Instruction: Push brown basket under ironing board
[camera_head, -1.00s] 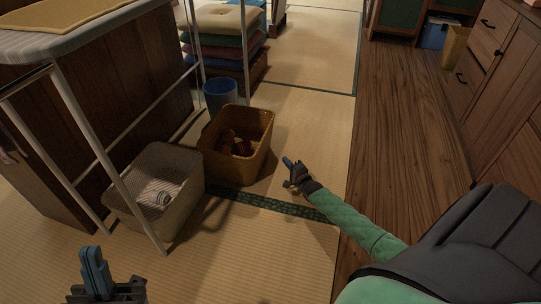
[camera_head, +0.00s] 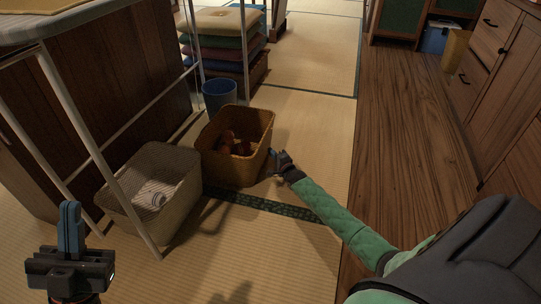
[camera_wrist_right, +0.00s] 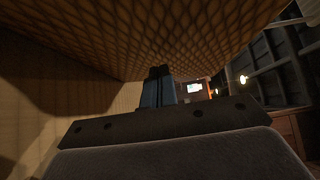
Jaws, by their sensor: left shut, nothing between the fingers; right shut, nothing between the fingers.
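The brown basket (camera_head: 238,166) stands upright on the tatami, with reddish-brown things inside it. It is right of a paler basket and beyond the dark mat border. The ironing board (camera_head: 75,22) is at the upper left on white metal legs. My right gripper (camera_head: 276,156) is shut and empty, low at the brown basket's right side. In the right wrist view the fingertips (camera_wrist_right: 158,84) are close to the basket's woven wall (camera_wrist_right: 150,35); I cannot tell if they touch. My left gripper (camera_head: 70,228) is shut and empty at the lower left.
A pale basket (camera_head: 175,205) with a striped cloth stands behind a board leg (camera_head: 100,160). A blue bin (camera_head: 220,93) is behind the brown basket. Stacked cushions (camera_head: 228,45) sit on a rack farther back. Wooden drawers (camera_head: 500,80) line the right; the floor between is clear.

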